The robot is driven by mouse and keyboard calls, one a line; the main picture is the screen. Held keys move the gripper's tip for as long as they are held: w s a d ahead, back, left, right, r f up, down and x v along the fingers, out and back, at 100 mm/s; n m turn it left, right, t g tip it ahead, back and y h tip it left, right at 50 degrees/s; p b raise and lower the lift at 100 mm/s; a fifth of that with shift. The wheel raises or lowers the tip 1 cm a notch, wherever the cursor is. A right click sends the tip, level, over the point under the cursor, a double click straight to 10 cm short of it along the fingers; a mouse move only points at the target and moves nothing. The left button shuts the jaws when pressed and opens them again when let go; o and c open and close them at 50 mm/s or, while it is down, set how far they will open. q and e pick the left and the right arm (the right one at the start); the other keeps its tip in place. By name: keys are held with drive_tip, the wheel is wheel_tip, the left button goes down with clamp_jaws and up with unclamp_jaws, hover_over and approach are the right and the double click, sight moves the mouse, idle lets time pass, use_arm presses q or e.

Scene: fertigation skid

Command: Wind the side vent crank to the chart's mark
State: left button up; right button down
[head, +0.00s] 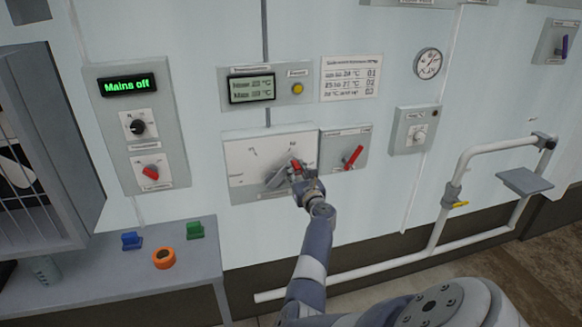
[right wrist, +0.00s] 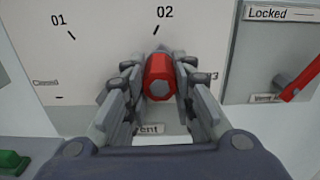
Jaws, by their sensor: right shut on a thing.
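The side vent crank shows its red grip (right wrist: 160,78) in the right wrist view. My right gripper (right wrist: 158,88) is shut on this grip, with a finger on each side. In the head view my right gripper (head: 301,182) covers part of the grey crank arm (head: 276,180). The dial plate (head: 242,160) behind it carries marks 01 and 02; 03 is partly covered by my fingers. The grip sits below 02, towards 03. The chart (head: 350,78) lists temperature ranges against 01, 02 and 03. The temperature display (head: 251,87) is blurred, its first line perhaps 23 °C. My left gripper is not in view.
Right of the dial, a panel labelled Locked has a red lever (head: 353,157). White pipes (head: 440,235) run at right.

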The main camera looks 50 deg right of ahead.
wheel_tip(320, 180, down, 6)
drive_tip(key=s+d+m, duration=0.1)
drive_tip(key=d+m, duration=0.1)
drive_tip(key=m, duration=0.7)
drive_tip(key=shift+s+d+f, duration=0.15)
drive_tip(key=shift+s, duration=0.05)
drive_tip(key=shift+m, duration=0.3)
drive_tip(key=c, duration=1.3)
unclamp_jaws()
drive_tip(key=shift+f, duration=0.1)
drive_tip(key=shift+c, duration=0.2)
drive_tip(key=shift+w+f, duration=0.1)
drive_tip(key=v, duration=1.2)
